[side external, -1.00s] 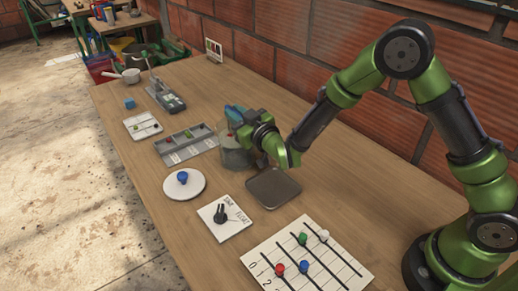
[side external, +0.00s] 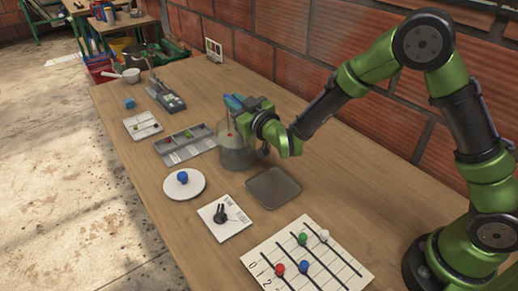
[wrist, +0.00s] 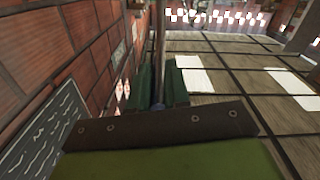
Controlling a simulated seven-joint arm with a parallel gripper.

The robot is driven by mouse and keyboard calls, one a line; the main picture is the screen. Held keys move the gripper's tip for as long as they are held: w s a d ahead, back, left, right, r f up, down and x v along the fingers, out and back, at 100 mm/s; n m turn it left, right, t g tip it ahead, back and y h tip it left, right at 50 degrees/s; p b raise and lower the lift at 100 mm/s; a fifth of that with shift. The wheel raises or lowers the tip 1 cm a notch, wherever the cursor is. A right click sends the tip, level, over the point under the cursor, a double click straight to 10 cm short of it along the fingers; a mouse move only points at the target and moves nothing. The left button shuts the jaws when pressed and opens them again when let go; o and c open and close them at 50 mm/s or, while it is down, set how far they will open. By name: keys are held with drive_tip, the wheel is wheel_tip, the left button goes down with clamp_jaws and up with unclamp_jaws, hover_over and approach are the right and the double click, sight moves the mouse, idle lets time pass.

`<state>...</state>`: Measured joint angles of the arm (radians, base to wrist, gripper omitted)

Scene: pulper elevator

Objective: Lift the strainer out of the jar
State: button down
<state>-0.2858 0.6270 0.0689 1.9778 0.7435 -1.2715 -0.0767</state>
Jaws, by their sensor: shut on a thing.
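The clear grey jar (side external: 236,158) stands on the wooden table, with a small red thing (side external: 231,135) showing at its upper part. My gripper (side external: 237,102) is above the jar's mouth, shut on the strainer's thin upright handle (side external: 228,122). In the wrist view the handle (wrist: 159,45) runs up between my fingers (wrist: 158,92). The strainer's lower end is in or behind the jar wall and I cannot make it out.
A shallow grey tray (side external: 273,188) lies in front of the jar. A brick wall (side external: 340,85) runs behind the table.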

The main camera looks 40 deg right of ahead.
drive_tip(key=shift+r, duration=1.45)
wheel_tip(320, 180, up, 9)
idle(0.6)
